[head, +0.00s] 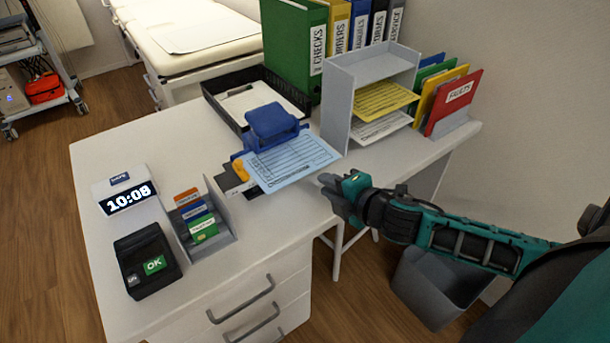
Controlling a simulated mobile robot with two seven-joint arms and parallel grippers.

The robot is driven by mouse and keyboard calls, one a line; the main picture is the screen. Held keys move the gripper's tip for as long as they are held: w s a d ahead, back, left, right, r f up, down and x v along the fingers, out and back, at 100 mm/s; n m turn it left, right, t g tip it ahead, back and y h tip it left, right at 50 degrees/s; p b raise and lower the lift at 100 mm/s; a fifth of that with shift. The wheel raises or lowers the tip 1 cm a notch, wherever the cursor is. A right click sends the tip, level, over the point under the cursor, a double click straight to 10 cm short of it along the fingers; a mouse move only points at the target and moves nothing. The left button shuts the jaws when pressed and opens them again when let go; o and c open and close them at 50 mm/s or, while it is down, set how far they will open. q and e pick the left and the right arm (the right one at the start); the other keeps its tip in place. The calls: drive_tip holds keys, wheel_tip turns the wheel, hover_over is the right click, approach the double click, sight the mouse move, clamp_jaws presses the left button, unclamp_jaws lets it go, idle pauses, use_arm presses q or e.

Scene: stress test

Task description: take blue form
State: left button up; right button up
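The blue form (292,160) is a light blue printed sheet. It lies with its back edge at a blue hole-punch-like device (272,122) on the white desk, and its front part reaches toward the desk's front edge. My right gripper (325,186) is just off the form's front right edge, with a small gap showing in the head view. Its fingers point left toward the form. Whether the fingers are open or shut is too small to tell. My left gripper is out of view.
A grey paper rack (370,67) with yellow and white sheets stands behind the form. A black tray (283,91) with a clipboard, a card holder (226,220), a clock (125,191) and a black terminal (146,262) share the desk. A grey bin (437,290) stands below my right arm.

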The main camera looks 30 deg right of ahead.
sight(305, 173)
drive_tip(key=b+x, duration=0.2)
drive_tip(key=x, duration=0.5)
drive_tip(key=shift+w+b, duration=0.15)
drive_tip(key=shift+b, duration=0.2)
drive_tip(key=shift+w+f, duration=0.3)
drive_tip(key=shift+w, duration=0.2)
drive_tip(key=shift+c, duration=0.3)
clamp_jaws()
drive_tip(key=shift+r+p, duration=0.2)
drive_tip(key=shift+p, duration=0.15)
drive_tip(key=shift+f, duration=0.15)
